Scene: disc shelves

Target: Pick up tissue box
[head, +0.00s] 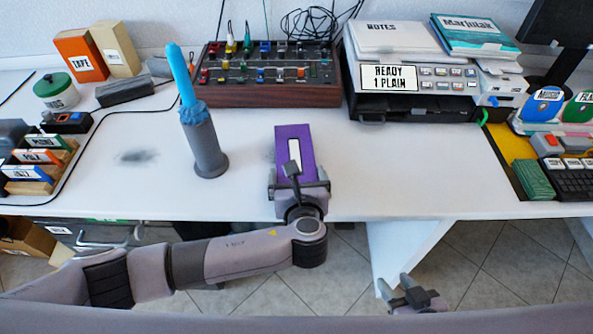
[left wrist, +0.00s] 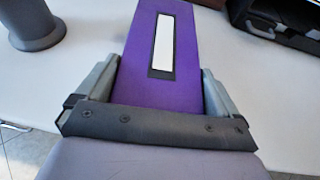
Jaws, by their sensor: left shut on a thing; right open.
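The tissue box (head: 294,142) is purple with a white strip in a dark slot on top. It lies near the front edge of the white desk, and it fills the middle of the left wrist view (left wrist: 186,84). My left gripper (head: 298,186) is shut on the near end of the box, one finger along each side. Its fingers also show in the left wrist view (left wrist: 160,82). I cannot tell whether the box rests on the desk or is slightly above it. My right gripper (head: 394,282) is open and empty, low in front of the desk.
A grey holder (head: 205,145) with a blue-topped stick stands left of the box. A mixer panel (head: 268,75) and a printer (head: 410,100) stand behind. Cards (head: 38,160) are at far left, a green stack (head: 533,180) at right. The desk right of the box is clear.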

